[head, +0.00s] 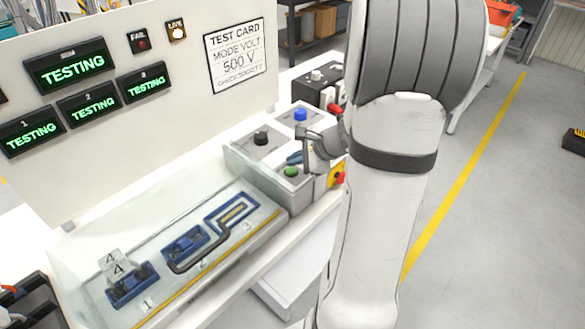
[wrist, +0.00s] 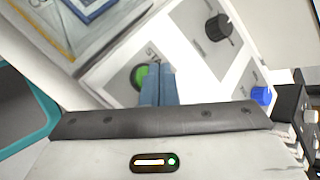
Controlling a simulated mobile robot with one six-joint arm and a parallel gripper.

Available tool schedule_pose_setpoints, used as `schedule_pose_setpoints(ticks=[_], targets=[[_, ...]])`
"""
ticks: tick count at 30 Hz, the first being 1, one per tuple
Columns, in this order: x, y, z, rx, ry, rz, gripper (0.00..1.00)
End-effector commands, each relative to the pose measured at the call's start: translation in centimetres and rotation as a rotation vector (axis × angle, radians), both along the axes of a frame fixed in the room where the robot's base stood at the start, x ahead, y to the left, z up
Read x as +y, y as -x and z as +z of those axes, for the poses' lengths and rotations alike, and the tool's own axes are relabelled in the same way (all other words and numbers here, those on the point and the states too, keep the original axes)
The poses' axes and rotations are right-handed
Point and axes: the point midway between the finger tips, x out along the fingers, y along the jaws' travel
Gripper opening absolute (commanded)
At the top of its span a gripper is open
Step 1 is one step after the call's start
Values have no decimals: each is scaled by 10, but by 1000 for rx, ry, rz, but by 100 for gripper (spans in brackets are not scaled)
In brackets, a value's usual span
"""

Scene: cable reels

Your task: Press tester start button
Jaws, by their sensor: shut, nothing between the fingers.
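The green start button (head: 291,171) sits on the front of the grey tester control box (head: 246,152). In the wrist view the green button (wrist: 138,77) shows beside a label reading "STA", and the fingers hide its right part. My gripper (head: 294,158) is shut and empty, its blue fingertips just behind the button in the head view. In the wrist view my gripper (wrist: 158,76) points at the panel. I cannot tell whether the fingertips touch the button. The display screens (head: 70,66) read "TESTING" in green, and the "LIVE" lamp (head: 177,31) is lit.
A black knob (head: 261,138) and a blue button (head: 300,114) share the panel. A red stop button (head: 339,177) on yellow is on the box's side. A clear-covered test bay (head: 82,262) with blue fixtures lies left. A test card (head: 235,56) reads 500 V.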

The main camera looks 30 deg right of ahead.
Motion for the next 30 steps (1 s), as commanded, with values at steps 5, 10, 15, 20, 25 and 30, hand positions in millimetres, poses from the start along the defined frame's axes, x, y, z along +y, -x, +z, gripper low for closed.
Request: schedule_pose_setpoints(ticks=[5, 10, 15, 20, 25, 30], targets=[[0, 0, 10, 0, 0, 0, 0], [0, 0, 28, -1, 1, 0, 0], [0, 0, 45, -1, 0, -1, 0], [0, 0, 51, 0, 1, 1, 0], [0, 0, 50, 0, 0, 0, 0], [0, 0, 50, 0, 0, 0, 0]])
